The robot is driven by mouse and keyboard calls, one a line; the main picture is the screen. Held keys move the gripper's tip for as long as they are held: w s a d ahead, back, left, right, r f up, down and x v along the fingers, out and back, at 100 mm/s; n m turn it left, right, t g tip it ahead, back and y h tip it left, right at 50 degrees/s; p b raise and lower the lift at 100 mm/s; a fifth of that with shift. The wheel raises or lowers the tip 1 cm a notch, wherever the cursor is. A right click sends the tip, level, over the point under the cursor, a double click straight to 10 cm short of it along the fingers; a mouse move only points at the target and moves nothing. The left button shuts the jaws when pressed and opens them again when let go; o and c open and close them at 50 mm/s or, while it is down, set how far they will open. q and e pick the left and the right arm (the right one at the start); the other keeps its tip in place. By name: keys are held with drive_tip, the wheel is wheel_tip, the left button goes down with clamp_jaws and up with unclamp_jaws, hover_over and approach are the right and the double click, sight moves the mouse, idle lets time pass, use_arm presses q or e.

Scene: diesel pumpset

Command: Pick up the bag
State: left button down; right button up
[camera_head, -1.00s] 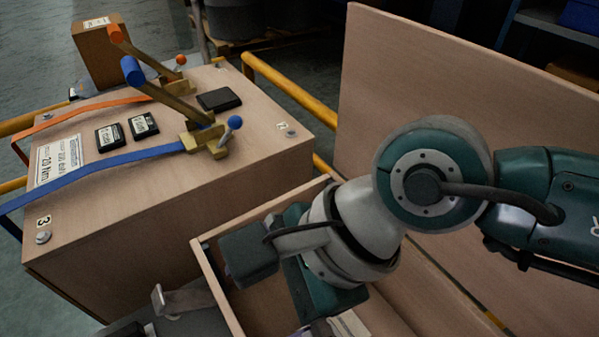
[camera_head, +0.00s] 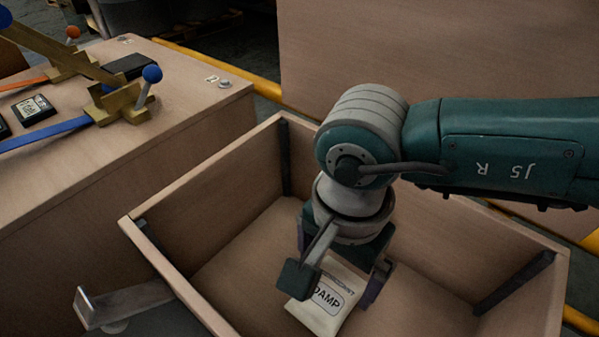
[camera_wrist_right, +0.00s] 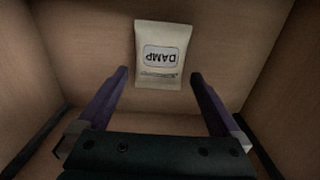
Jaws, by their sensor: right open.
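The bag (camera_head: 328,303) is a small cream packet with the printed word "DAMP". It lies on the floor of an open wooden box (camera_head: 205,170), partly hidden by my right arm in the head view. My right gripper (camera_head: 345,270) is inside the box, pointing down over the bag. In the right wrist view the bag (camera_wrist_right: 162,40) lies flat, ahead of and between the open fingers (camera_wrist_right: 158,76), with nothing held. I cannot tell whether a finger touches it. My left gripper is not in view.
The box walls surround my right gripper closely. A wooden cabinet (camera_head: 60,190) with levers, including one with a blue knob (camera_head: 152,74), stands at left. A large wooden panel (camera_head: 430,50) stands behind. A grey metal bracket (camera_head: 125,304) is at lower left.

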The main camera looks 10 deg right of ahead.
sight(333, 289)
wheel_tip(333, 289, down, 3)
drive_tip(key=shift+s+f+b, duration=0.1)
drive_tip(key=shift+f+b, duration=0.05)
drive_tip(key=shift+b, duration=0.75)
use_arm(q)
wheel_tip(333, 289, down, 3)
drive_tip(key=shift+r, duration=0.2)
use_arm(e)
drive_tip(key=c, duration=1.2)
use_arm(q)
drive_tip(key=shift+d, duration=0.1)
use_arm(e)
drive_tip(key=shift+r, duration=0.2)
